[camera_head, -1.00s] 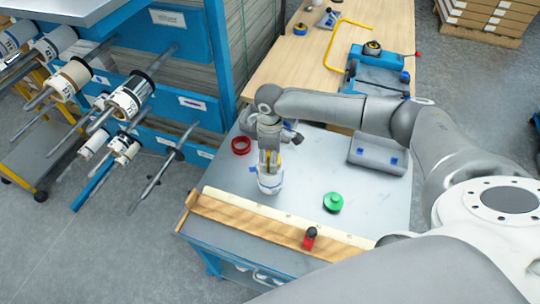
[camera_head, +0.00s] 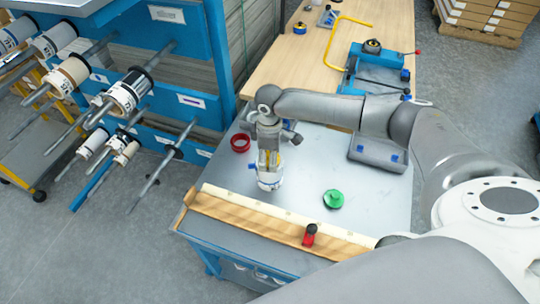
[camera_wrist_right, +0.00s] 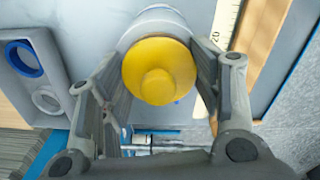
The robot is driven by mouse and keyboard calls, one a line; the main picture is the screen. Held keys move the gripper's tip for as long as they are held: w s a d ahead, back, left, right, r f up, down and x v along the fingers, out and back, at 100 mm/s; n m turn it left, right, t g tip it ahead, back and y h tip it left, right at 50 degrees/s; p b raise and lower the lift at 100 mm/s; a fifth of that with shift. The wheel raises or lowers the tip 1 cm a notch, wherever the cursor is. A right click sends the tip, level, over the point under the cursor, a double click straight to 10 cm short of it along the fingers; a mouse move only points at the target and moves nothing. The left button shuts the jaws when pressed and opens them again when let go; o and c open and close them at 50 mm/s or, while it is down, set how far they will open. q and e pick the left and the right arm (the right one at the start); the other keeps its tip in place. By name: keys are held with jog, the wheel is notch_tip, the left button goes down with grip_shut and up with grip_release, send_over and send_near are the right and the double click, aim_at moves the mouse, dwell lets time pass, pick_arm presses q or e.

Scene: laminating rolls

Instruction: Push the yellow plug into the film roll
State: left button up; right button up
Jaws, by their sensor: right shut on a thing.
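The yellow plug (camera_wrist_right: 160,72) is a round disc with a raised knob, seen face-on in the right wrist view. In the head view it shows as a small yellow patch between the fingers. My right gripper (camera_head: 269,164) points down, with its fingers on both sides of the plug and shut on it. The white film roll (camera_head: 270,181) stands upright on the grey table, directly under the gripper. Its pale side (camera_wrist_right: 152,22) shows behind the plug in the wrist view. How deep the plug sits in the roll is hidden. My left gripper is not in view.
The grey table (camera_head: 300,187) carries a red ring (camera_head: 240,143), a green spool (camera_head: 333,199) and a red-and-black item (camera_head: 309,235) by the ruler strip (camera_head: 285,217). A blue rack (camera_head: 185,70) with rolls on rods stands left.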

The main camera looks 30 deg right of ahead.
jog(key=shift+s+a+f, duration=0.1)
jog(key=shift+s+f, duration=0.3)
jog(key=shift+f, duration=0.25)
jog(key=o, duration=0.8)
jog(key=shift+o, duration=1)
jog(key=shift+w+f, duration=0.1)
jog(key=shift+w, duration=0.3)
jog(key=shift+r, duration=0.2)
notch_tip(320, 180, up, 12)
jog(key=shift+s+f, duration=0.1)
